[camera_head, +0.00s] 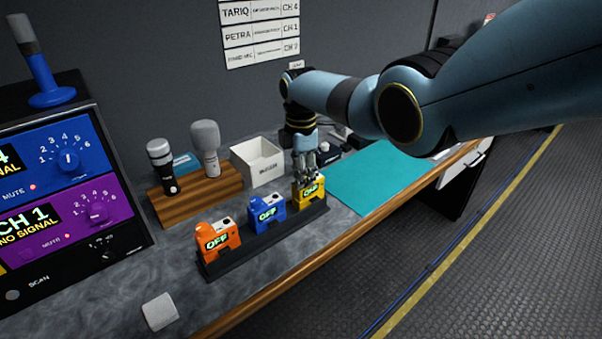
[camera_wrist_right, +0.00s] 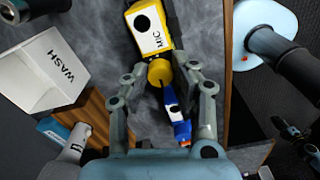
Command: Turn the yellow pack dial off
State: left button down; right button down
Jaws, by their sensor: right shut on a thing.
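The yellow pack (camera_head: 310,193) stands at the right end of a dark rack (camera_head: 262,243), with a small lit display that seems to read OFF, though it is small and partly unclear. My right gripper (camera_head: 305,168) comes down onto its top from behind. In the right wrist view, the yellow pack (camera_wrist_right: 150,28) has a white MIC label, and its round yellow dial (camera_wrist_right: 160,72) sits between the two fingers of my right gripper (camera_wrist_right: 162,78), which is shut on it.
A blue pack (camera_head: 266,213) and an orange pack (camera_head: 217,240) share the rack, both displays reading OFF. A white box (camera_head: 258,162) and a wooden microphone stand (camera_head: 205,196) are behind. A teal mat (camera_head: 378,178) lies to the right. A white block (camera_head: 160,311) lies in front.

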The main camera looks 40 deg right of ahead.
jog(key=shift+n, duration=0.3)
dwell(0.4)
jog(key=c, duration=1.1)
grip_release()
notch_tip(320, 180, up, 12)
